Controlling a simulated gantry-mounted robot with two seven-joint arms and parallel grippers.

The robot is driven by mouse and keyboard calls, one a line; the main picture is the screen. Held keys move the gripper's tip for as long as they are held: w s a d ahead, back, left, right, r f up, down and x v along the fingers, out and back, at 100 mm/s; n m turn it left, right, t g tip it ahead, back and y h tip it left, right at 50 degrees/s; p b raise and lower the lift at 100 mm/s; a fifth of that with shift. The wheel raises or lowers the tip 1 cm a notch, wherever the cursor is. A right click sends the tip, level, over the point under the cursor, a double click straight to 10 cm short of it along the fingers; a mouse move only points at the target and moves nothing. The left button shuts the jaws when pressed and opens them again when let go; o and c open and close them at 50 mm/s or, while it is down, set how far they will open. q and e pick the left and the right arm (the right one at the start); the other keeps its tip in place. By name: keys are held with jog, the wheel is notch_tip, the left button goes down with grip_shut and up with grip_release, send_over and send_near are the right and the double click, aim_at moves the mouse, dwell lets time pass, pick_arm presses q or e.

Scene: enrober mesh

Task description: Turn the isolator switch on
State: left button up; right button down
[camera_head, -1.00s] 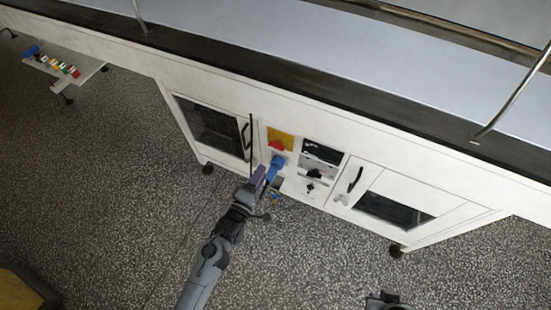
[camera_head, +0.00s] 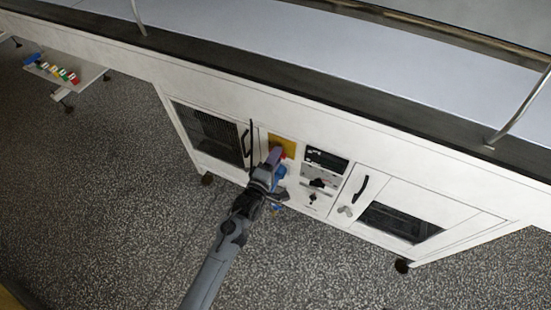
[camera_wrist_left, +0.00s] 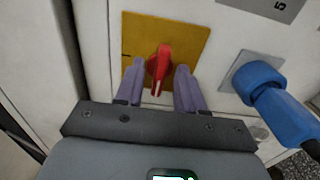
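The isolator switch is a red handle (camera_wrist_left: 159,66) on a yellow plate (camera_wrist_left: 194,40) on the white cabinet front. In the left wrist view the handle stands roughly upright in the picture, slightly tilted. My left gripper (camera_wrist_left: 160,82) is open, with one purple finger on each side of the red handle and a visible gap on both sides. In the head view the left gripper (camera_head: 274,157) is at the yellow plate (camera_head: 288,145) and partly covers the red handle. My right gripper is not in view.
A blue plug with a dark cable (camera_wrist_left: 264,88) sits in a socket plate just right of the switch, close to the right finger. The cabinet has black door handles (camera_head: 361,188) and a small control panel (camera_head: 326,160). A side shelf (camera_head: 84,81) holds several coloured items.

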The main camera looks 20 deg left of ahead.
pick_arm(q)
jog(key=shift+w, duration=0.15)
jog(key=c, duration=0.7)
